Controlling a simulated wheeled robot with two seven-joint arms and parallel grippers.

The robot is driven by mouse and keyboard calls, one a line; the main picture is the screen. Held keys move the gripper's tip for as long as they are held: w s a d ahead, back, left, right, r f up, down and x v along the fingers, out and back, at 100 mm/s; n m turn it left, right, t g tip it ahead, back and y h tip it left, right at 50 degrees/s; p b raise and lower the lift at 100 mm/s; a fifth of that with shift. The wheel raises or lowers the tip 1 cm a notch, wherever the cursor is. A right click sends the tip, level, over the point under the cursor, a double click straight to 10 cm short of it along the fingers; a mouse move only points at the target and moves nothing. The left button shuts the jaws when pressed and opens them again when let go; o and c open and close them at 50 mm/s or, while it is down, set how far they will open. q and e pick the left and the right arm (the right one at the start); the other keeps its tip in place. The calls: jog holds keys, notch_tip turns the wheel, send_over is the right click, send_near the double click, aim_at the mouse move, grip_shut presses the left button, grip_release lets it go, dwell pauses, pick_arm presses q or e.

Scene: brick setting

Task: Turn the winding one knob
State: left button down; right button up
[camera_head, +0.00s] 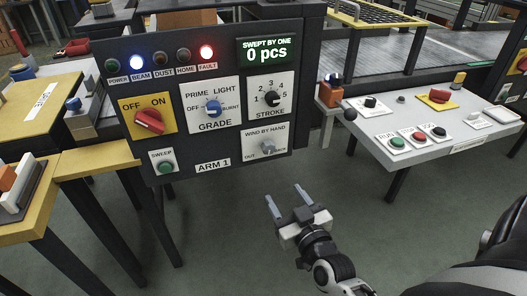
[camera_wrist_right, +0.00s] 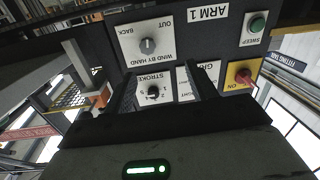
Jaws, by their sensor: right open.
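The winding knob (camera_head: 267,147) is a small grey knob on a white plate marked WIND BY HAND, at the lower right of the dark ARM 1 panel (camera_head: 216,166). OUT shows at the plate's lower left. In the right wrist view the panel appears upside down, with the knob (camera_wrist_right: 148,46) above the middle and BACK and OUT readable beside it. My right gripper (camera_head: 284,199) is open and empty, below and in front of the panel, apart from the knob. Its fingers (camera_wrist_right: 165,85) reach toward the panel in the wrist view. My left gripper is not in view.
The panel also has a red OFF/ON switch (camera_head: 149,122), a blue GRADE knob (camera_head: 213,108), a black STROKE knob (camera_head: 270,99) and a green SWEEP button (camera_head: 166,167). The display (camera_head: 266,51) reads 0 pcs. A grey console (camera_head: 440,155) stands right; yellow tables stand left.

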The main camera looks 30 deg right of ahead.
aim_at(270, 151)
jog(key=shift+m+h, duration=0.3)
jog(key=shift+h, duration=0.3)
jog(key=x, duration=0.5)
jog(key=d+x, duration=0.1)
jog(key=x, duration=0.5)
jog(key=d+r+b+x, duration=0.1)
jog(key=x, duration=0.4)
jog(key=shift+d, duration=0.1)
jog(key=c, duration=1)
